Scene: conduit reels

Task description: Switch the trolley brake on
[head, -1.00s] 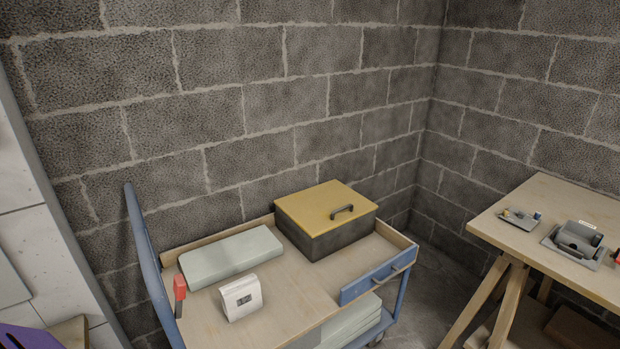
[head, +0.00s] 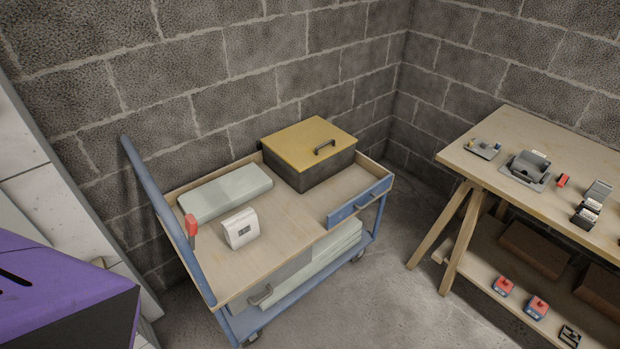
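The trolley (head: 277,260) stands near the block wall, with a blue frame, a wooden top and a lower shelf. Its blue push handle (head: 165,205) rises at the left end. A small red lever or grip (head: 191,226) stands upright at the trolley's left end, beside the handle; I cannot tell for certain that it is the brake. Neither of my grippers is in view.
On the trolley are a yellow-lidded box (head: 309,146), a pale green slab (head: 226,192) and a white device (head: 240,228). A wooden workbench (head: 520,128) with small parts stands right. A purple-topped object (head: 60,290) fills the lower left. Floor in front of the trolley is clear.

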